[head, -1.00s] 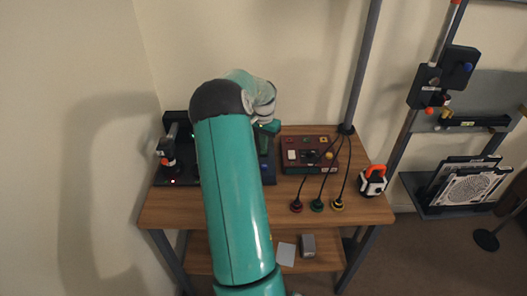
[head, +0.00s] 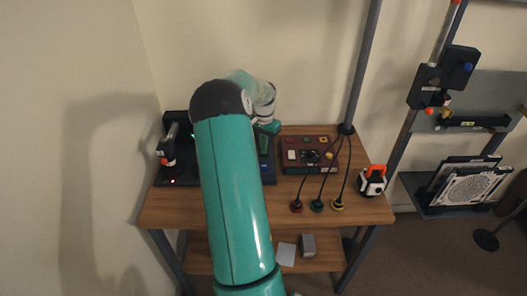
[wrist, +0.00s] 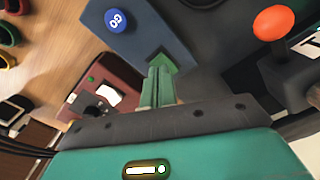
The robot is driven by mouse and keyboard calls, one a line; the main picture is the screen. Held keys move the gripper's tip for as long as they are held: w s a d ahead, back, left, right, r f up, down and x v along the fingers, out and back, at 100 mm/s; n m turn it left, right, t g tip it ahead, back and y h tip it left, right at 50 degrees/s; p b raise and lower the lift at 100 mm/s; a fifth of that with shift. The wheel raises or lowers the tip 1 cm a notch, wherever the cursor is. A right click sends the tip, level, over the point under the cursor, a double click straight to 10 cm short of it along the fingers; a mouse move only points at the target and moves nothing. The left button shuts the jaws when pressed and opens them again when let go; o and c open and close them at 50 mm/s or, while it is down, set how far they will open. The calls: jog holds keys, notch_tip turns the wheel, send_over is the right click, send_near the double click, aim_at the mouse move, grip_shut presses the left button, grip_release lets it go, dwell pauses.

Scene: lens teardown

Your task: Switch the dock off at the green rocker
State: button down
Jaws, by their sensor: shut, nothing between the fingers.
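The dock is a dark blue-grey unit (head: 268,178) at the left of the bench, partly hidden behind my arm in the head view. In the wrist view its panel (wrist: 140,45) carries a round blue GO button (wrist: 115,20). A green patch (wrist: 165,60), apparently the green rocker, shows on the panel right at my fingertips. My gripper (wrist: 160,75) is shut and empty, its green fingers pointing at that patch. They overlap it in the picture; I cannot tell whether they touch it or which way the rocker is tipped.
A maroon box (head: 296,168) with a white switch stands right of the dock. An orange knob (wrist: 273,22) on a black part stands right of the fingers in the wrist view. Three cabled plugs (head: 317,205) and an orange-handled block (head: 373,181) lie further right.

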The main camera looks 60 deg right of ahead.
aim_at(264, 153)
jog(key=shift+f, duration=1.05)
dwell(0.5)
notch_tip(264, 153, up, 7)
dwell(1.0)
dwell(0.4)
jog(key=w+a+r+n+t, duration=0.1)
jog(key=w+a+r+n, duration=0.3)
jog(key=a, duration=0.6)
jog(key=w+a+r+n+t, duration=0.1)
jog(key=w+a+r, duration=0.4)
jog(key=a, duration=0.5)
jog(key=w+a+r+n+t, duration=0.1)
jog(key=w+a+r+n, duration=0.2)
jog(key=a+r, duration=0.55)
jog(key=s+a+n+t, duration=0.1)
jog(key=s+a+n, duration=0.2)
jog(key=a, duration=0.6)
jog(key=s+a+n, duration=0.4)
jog(key=s+a, duration=0.1)
jog(key=a, duration=0.5)
jog(key=s+a+n+t, duration=0.1)
jog(key=s+a+n, duration=0.2)
jog(key=a, duration=0.7)
jog(key=shift+s+a+f+n+t, duration=0.2)
jog(key=shift+s+n+t, duration=0.1)
jog(key=shift+s, duration=0.55)
